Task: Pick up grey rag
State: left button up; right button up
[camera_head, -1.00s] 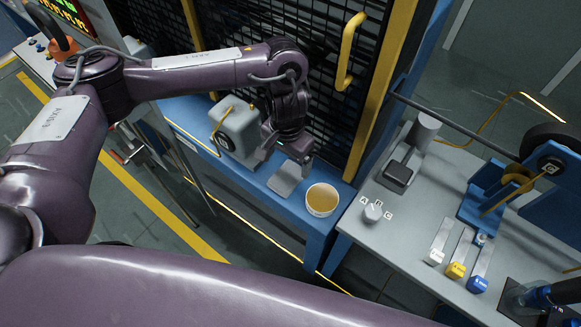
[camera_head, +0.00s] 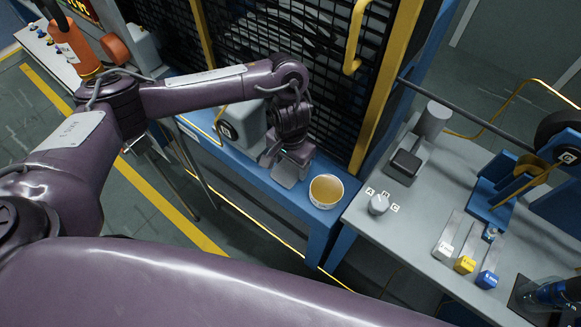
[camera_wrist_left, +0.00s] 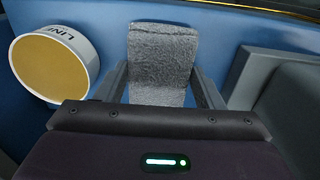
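The grey rag (camera_head: 283,180) lies on the blue bench, left of a round tub. In the left wrist view the rag (camera_wrist_left: 160,58) is a fuzzy grey folded strip in the upper middle. My left gripper (camera_head: 284,165) is at the rag, pointing down. In the left wrist view its fingers (camera_wrist_left: 158,88) are apart, one on each side of the rag's near end, which is hidden behind the gripper body. I cannot tell whether the fingers touch it. My right gripper is not in view.
A white tub with yellow contents (camera_head: 327,191) stands close right of the rag. A grey box (camera_head: 242,128) stands close on its left. A black mesh guard (camera_head: 300,50) rises behind. A grey console (camera_head: 410,215) with a knob and coloured switches is at right.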

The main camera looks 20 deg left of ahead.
pick_arm(q)
jog(key=c, duration=0.4)
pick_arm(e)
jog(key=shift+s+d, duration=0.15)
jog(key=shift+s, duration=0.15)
pick_arm(q)
jog(key=shift+r, duration=0.15)
jog(key=shift+r, duration=0.3)
notch_tip(320, 180, up, 8)
jog(key=p, duration=0.3)
jog(key=shift+w+f+p, duration=0.15)
jog(key=shift+f+p, duration=0.1)
jog(key=shift+p, duration=0.15)
notch_tip(320, 180, up, 11)
jog(key=p, duration=0.2)
send_over(291, 165)
jog(key=shift+s+r, duration=0.2)
jog(key=shift+r, duration=0.15)
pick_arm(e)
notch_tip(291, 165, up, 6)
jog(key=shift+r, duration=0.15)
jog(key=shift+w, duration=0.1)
